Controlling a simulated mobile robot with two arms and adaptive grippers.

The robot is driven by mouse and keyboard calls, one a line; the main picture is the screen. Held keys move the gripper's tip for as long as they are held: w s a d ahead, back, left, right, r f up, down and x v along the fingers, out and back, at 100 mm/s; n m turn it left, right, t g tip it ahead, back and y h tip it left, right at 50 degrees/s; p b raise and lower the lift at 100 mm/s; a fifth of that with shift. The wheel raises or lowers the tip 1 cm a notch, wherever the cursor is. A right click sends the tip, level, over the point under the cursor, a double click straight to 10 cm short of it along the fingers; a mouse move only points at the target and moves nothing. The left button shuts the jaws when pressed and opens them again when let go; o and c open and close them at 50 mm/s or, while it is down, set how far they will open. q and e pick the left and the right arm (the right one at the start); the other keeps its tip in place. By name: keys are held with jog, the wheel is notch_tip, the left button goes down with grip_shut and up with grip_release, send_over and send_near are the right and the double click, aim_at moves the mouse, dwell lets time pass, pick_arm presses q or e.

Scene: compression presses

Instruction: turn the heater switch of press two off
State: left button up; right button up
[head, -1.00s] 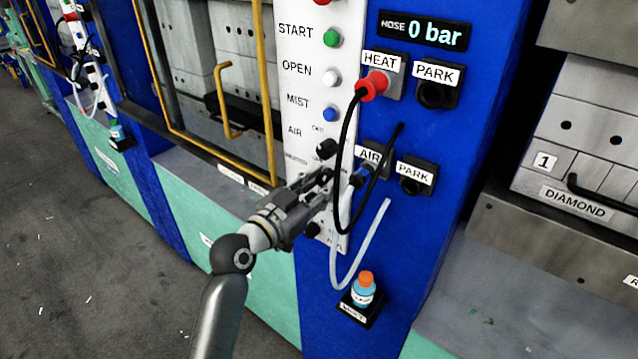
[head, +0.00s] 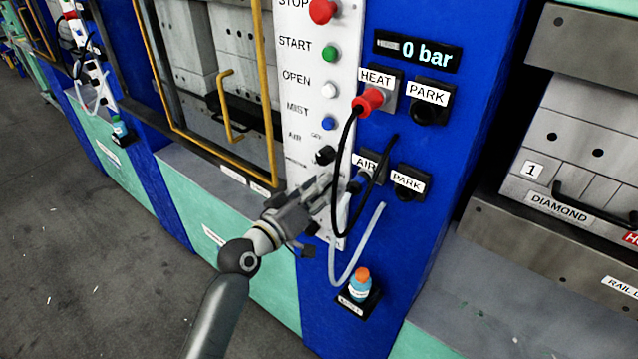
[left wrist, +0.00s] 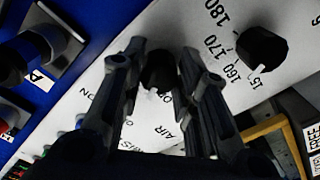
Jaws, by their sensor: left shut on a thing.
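The press's white control strip (head: 308,75) has a column of buttons and black knobs. My left gripper (head: 328,185) is at its lower part, below the AIR knob (head: 324,155). In the left wrist view, the left gripper's fingers (left wrist: 160,85) are closed around the sides of a black rotary knob (left wrist: 158,66) with a pale pointer mark. Part of an ON label shows beside it; its own name is hidden, so I cannot confirm that it is the heater switch. A temperature dial knob (left wrist: 262,48), marked 150 to 180, sits to its right. My right gripper is out of view.
A blue AIR plug (head: 358,182) and a pale tube (head: 372,235) are near too. A bottle with an orange cap (head: 360,282) stands on a small shelf below.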

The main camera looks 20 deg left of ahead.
pick_arm(q)
jog(key=shift+n+p, duration=0.3)
jog(key=shift+n, duration=0.4)
jog(key=o, duration=1)
jog(key=v, duration=1.2)
